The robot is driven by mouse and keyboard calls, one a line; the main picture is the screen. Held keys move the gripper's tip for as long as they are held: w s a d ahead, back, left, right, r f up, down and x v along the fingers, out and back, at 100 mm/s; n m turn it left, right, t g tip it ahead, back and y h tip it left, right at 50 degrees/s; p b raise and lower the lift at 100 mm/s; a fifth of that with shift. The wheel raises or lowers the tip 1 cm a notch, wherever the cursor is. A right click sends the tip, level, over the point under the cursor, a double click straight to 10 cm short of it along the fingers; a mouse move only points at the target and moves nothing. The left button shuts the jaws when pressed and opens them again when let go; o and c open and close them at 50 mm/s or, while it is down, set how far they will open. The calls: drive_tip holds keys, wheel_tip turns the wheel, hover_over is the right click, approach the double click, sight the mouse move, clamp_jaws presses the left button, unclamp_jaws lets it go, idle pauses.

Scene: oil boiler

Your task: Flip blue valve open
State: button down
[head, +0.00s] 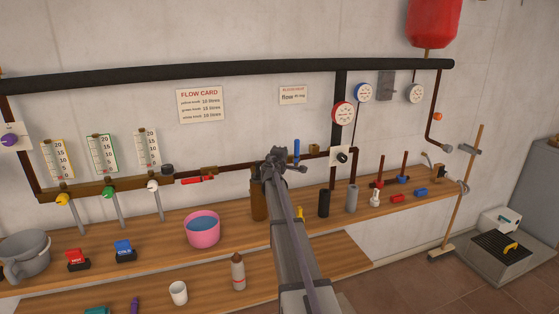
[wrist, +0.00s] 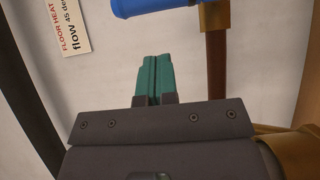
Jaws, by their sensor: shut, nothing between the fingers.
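The blue valve handle (head: 296,149) stands upright on the brown pipe, just right of my gripper in the head view. In the wrist view the blue handle (wrist: 165,6) runs along the top edge, partly cut off, crosswise to the brown pipe. My gripper (head: 274,158) is in front of the pipe, left of the handle. In the wrist view its teal fingers (wrist: 152,78) are shut together and empty. A gap of bare wall shows between the fingertips and the handle, and I see no contact.
A red lever (head: 197,180) sits on the pipe to the left. A white plate with a black knob (head: 342,157) is to the right. The bench (head: 235,243) below holds a pink bucket (head: 202,229), a brown bottle (head: 258,201) and several cylinders. The wall card (wrist: 72,25) is at upper left.

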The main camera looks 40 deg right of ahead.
sight(295, 153)
drive_tip(key=d, duration=0.4)
drive_tip(key=shift+s, duration=0.15)
